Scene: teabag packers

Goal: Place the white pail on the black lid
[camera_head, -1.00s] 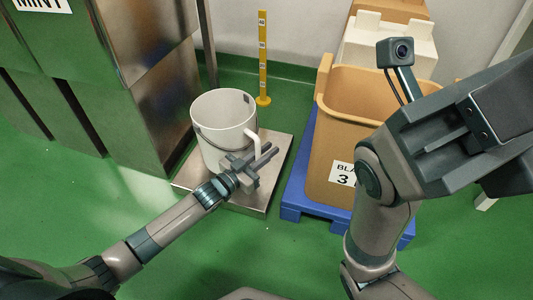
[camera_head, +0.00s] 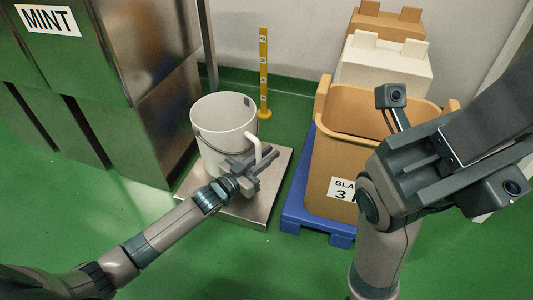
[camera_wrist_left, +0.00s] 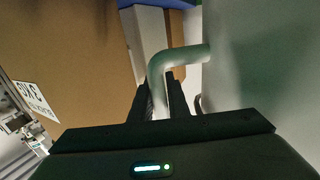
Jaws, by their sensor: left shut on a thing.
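The white pail (camera_head: 215,140) is upright, its open top showing, over the steel plate on the floor; its base appears to rest there. A thin dark wire shows around its side. Its white side handle (camera_head: 258,146) faces right. My left gripper (camera_head: 264,163) is shut on this handle. In the left wrist view the two fingers (camera_wrist_left: 166,88) close around the handle's lower part (camera_wrist_left: 160,72), with the pail's wall (camera_wrist_left: 262,75) to the right. No black lid shows in either view. My right arm is folded at the right; its fingers cannot be made out.
The steel plate (camera_head: 242,212) lies between stacked steel cabinets (camera_head: 165,140) on the left and a tan bin (camera_head: 330,150) on a blue pallet (camera_head: 305,222). A yellow post (camera_head: 264,75) stands behind. Green floor (camera_head: 250,260) is clear in front.

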